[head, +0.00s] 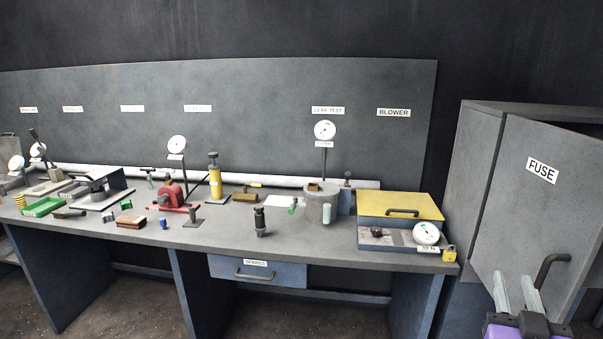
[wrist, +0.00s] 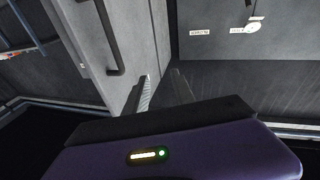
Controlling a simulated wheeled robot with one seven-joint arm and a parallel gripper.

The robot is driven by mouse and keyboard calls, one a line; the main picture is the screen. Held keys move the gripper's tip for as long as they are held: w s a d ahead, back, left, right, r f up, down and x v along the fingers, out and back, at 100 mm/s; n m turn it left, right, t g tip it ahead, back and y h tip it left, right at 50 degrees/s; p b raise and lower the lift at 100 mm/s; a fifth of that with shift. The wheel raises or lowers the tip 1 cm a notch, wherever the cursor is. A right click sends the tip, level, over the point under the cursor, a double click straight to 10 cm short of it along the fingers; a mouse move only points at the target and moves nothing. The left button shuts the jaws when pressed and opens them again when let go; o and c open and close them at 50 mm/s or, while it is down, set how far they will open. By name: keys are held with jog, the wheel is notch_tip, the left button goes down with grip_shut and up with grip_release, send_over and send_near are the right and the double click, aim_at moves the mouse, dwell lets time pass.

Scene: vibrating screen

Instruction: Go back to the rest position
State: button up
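My gripper (head: 515,287) shows at the lower right of the head view, in front of the grey fuse cabinet door (head: 530,210). Its two light grey fingers stand apart with nothing visible between them. A dark door handle (head: 550,270) is just right of the fingers in the head view; I cannot tell the exact gap in depth. In the wrist view the handle (wrist: 108,40) is at the upper left, clear of the fingers. The purple gripper body (wrist: 180,155) fills the bottom of that view.
A long grey workbench (head: 355,255) with gauges, a red vise-like device (head: 172,195), a yellow-lidded box (head: 400,205) and small parts stands left of the cabinet. A drawer (head: 258,271) is under its front edge. Dark floor (head: 300,320) shows below the bench.

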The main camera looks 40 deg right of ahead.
jog(key=w+a+f+n+t+y, duration=0.2)
jog(key=a+f+n+t+y, duration=0.15)
jog(key=a, duration=0.65)
jog(key=w+a+f+n+t+y, duration=0.1)
jog(key=a+f+n+t+y, duration=0.25)
jog(key=a, duration=0.55)
jog(key=s+a+f+n+y, duration=0.1)
jog(key=s+a+f+y, duration=0.1)
jog(key=s+a+y, duration=0.1)
jog(key=s+a+f+n+g+y, duration=0.1)
jog(key=s+a+f+y, duration=0.2)
jog(key=a, duration=0.5)
jog(key=s+a+f+n+y, duration=0.2)
jog(key=s+a+f+y, duration=0.1)
jog(key=s+a+y, duration=0.1)
jog(key=shift+s+a+f+g, duration=0.25)
jog(key=shift+s+a+g, duration=0.15)
jog(key=shift+s+a, duration=0.45)
